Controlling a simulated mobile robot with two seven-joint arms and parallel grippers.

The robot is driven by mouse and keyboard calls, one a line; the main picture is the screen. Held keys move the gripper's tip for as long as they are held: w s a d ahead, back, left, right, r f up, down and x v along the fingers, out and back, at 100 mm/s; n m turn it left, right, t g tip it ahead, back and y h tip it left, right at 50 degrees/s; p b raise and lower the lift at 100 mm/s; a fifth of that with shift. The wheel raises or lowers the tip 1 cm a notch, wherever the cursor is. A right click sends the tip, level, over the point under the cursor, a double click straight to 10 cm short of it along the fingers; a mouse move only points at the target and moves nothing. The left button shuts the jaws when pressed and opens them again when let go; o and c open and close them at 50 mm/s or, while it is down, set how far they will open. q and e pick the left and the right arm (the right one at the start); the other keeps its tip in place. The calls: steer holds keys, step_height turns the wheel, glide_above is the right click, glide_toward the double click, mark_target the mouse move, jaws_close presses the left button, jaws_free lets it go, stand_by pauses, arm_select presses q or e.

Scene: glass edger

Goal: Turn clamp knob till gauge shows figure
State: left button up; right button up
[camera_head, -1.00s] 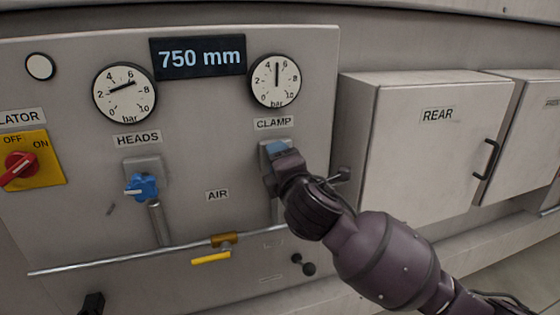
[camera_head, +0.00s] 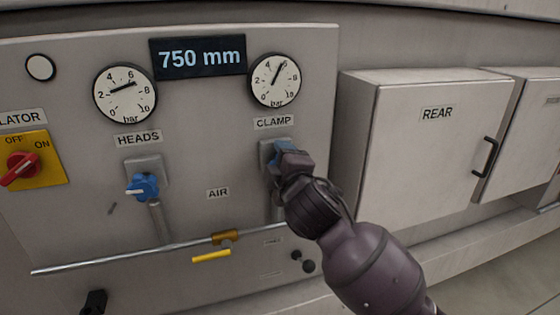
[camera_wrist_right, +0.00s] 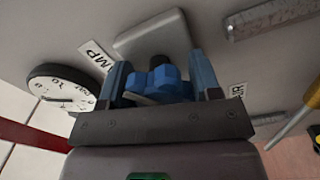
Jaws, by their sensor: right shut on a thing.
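The clamp knob is blue and sits under the CLAMP label (camera_head: 274,122). In the head view my gripper mostly hides it; the right wrist view shows the blue clamp knob (camera_wrist_right: 160,82) between the fingers. My right gripper (camera_head: 284,150) is shut on it, with one blue finger on each side in the right wrist view (camera_wrist_right: 163,85). The clamp gauge (camera_head: 275,80) is a white dial above the label, marked in bar. Its needle points up and slightly right, between 4 and 6, nearer 6. My left gripper is not in view.
Left of the clamp are the HEADS gauge (camera_head: 125,93) and a blue HEADS knob (camera_head: 142,187). A display (camera_head: 198,57) reads 750 mm. A pipe with a yellow-handled valve (camera_head: 212,256) runs below. The REAR cabinet (camera_head: 425,150) stands to the right.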

steer(key=o, duration=0.9)
steer(key=b+v, duration=0.1)
steer(key=v, duration=0.9)
steer(key=shift+s+d, duration=0.1)
steer(key=shift+s, duration=0.3)
